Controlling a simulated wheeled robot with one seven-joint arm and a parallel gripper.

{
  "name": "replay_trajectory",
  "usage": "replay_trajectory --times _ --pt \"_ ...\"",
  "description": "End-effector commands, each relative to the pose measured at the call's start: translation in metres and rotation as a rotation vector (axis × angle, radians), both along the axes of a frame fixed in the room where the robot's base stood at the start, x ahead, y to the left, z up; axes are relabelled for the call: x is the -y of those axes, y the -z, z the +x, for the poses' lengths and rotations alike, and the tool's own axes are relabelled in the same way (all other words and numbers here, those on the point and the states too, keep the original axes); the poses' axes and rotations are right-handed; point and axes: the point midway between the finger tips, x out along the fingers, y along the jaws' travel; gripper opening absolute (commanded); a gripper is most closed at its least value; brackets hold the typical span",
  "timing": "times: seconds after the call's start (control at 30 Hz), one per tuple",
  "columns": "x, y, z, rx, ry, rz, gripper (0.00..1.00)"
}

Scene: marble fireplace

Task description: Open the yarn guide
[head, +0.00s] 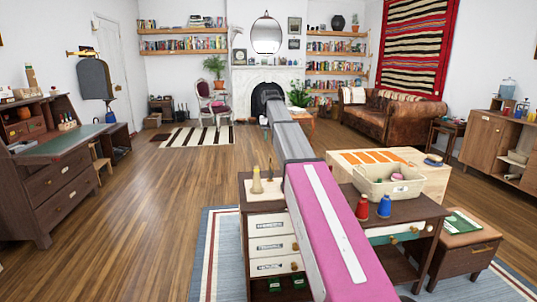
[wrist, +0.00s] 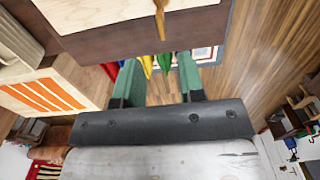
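My gripper (wrist: 159,72) shows in the wrist view with two green fingers wide apart. It is open, and no object is clearly held between them. In the head view my arm hides its end. A flat green and white item (head: 463,222), like a booklet, lies on a low brown stool (head: 484,241) at the right. It may be the yarn guide, but its title is too small to read. In the wrist view a wooden hook or knob-like piece (wrist: 160,18) stands out against a brown surface (wrist: 105,32) beyond the fingertips.
A dark desk (head: 428,208) carries a cream bin (head: 388,184), a red spool (head: 362,207) and a blue spool (head: 384,206). White labelled drawers (head: 273,246) are on its left side. An orange-striped crate (head: 347,156) stands behind. Wooden floor is clear at left.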

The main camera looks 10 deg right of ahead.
Motion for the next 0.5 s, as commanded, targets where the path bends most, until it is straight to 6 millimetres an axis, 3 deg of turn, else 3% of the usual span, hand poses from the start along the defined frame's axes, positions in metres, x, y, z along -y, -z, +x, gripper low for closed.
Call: replay_trajectory --times 0.23,0.5 --pt "0.000 0.007 0.000 -0.002 0.000 0.000 0.36" --pt "0.000 0.051 -0.001 -0.003 0.000 0.000 0.36"
